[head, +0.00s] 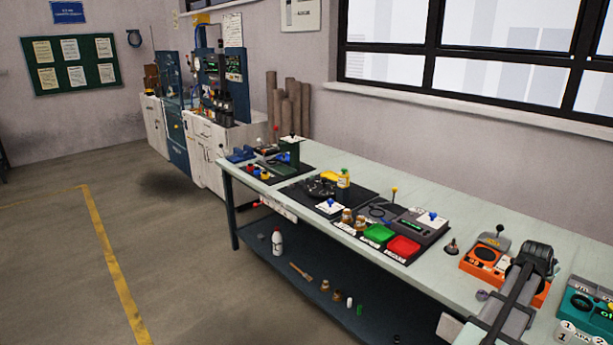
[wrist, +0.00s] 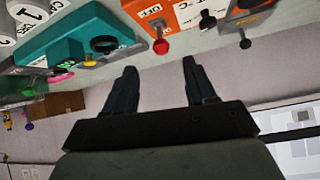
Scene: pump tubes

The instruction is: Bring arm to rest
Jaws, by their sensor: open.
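My gripper (wrist: 160,66) shows in the wrist view with its two dark fingers spread apart. Nothing is between them. The bench and its devices show beyond the fingertips, along the top of that view. In the head view my arm (head: 513,300) reaches in from the bottom right, over the near part of the bench. It covers part of an orange device (head: 484,258). I cannot make out the fingers in the head view.
The long bench (head: 452,205) carries a teal device (head: 572,300) at the right, plus a green tray (head: 378,233) and a red tray (head: 403,247). A small dark knobbed part (head: 452,247) stands left of the orange device. The floor (head: 60,290) at left is clear.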

